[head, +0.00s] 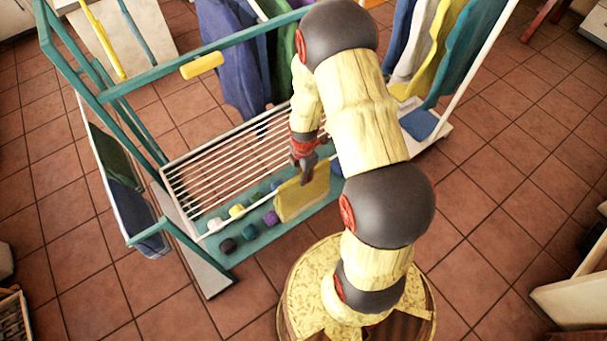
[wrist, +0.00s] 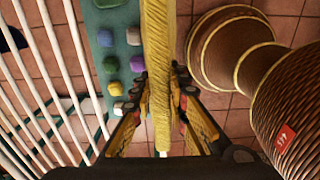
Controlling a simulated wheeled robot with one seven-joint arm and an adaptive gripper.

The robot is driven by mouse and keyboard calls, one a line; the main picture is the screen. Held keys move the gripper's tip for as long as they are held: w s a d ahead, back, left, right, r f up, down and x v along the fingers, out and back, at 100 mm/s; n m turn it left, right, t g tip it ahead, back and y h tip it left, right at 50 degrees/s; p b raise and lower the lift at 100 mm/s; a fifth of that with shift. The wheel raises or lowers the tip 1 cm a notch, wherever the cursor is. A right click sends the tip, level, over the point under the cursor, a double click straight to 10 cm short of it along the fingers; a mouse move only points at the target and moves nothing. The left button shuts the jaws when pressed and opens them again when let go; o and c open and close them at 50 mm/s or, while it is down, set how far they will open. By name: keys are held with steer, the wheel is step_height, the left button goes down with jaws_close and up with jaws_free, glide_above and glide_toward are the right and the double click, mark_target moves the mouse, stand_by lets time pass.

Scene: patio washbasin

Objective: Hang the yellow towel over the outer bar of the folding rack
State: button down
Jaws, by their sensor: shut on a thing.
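The yellow towel (head: 303,198) hangs from my gripper (head: 306,168) beside the front edge of the folding rack (head: 222,170). In the wrist view my gripper (wrist: 160,78) is shut on the towel (wrist: 157,35), a narrow yellow band running between its two fingers. The outer bar (head: 240,214) is a thin pale rod along the rack's near side. It runs up to the towel in the head view. I cannot tell whether the towel touches it or lies over it. The towel's far side is hidden.
Other towels hang at the back, including a blue one (head: 228,55), and at the right and left ends. Parallel white bars (wrist: 40,75) fill the left of the wrist view. Tiled floor is open at right.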

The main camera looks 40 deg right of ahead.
steer(key=shift+f, duration=0.15)
steer(key=c, duration=1.7)
jaws_free()
steer(key=shift+o, duration=0.2)
step_height(320, 180, up, 9)
steer(key=p, duration=0.6)
